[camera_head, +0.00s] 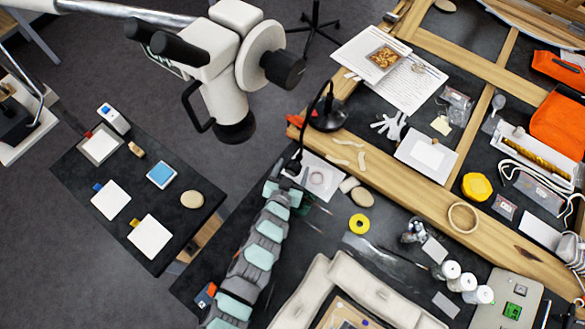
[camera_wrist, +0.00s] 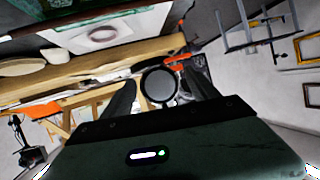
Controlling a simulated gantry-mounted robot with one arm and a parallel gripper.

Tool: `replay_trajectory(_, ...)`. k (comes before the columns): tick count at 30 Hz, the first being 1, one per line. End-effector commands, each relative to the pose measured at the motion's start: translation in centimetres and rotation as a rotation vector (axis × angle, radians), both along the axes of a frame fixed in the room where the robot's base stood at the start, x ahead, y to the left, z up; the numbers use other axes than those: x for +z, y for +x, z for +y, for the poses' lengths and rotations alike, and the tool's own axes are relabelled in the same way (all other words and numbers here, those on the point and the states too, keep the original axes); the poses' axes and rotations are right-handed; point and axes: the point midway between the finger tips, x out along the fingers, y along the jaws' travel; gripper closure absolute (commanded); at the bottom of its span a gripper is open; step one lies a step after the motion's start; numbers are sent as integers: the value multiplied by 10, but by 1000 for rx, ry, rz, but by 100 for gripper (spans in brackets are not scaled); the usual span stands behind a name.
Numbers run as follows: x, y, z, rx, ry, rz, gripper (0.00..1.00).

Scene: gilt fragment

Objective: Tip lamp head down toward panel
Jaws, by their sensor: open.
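The black desk lamp has a round base (camera_head: 328,115) on the wooden frame and a thin curved neck. Its small dark head (camera_head: 293,167) hangs at the neck's lower left end in the head view, above a white sheet. In the wrist view a round black lamp part (camera_wrist: 158,85) shows between my fingers; I cannot tell whether it is head or base. My gripper (camera_wrist: 160,75) is open, with one dark finger on each side of that part and no clear contact. What seems to be the panel (camera_head: 345,316) lies at the bottom edge, partly cut off, between cream cushions.
My teal and grey arm reaches up from the lower left. A white microscope (camera_head: 225,75) overhangs the upper left. A yellow ring (camera_head: 359,224), a tan oval (camera_head: 362,196) and white jars (camera_head: 461,282) stand nearby.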

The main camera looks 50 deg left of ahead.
Motion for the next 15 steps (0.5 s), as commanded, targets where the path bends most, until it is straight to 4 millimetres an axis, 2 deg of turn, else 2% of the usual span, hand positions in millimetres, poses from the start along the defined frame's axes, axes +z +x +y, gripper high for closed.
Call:
replay_trajectory(3, 0, 0, 0, 0, 0, 0, 32)
replay_trajectory(15, 0, 0, 0, 0, 0, -1, 64)
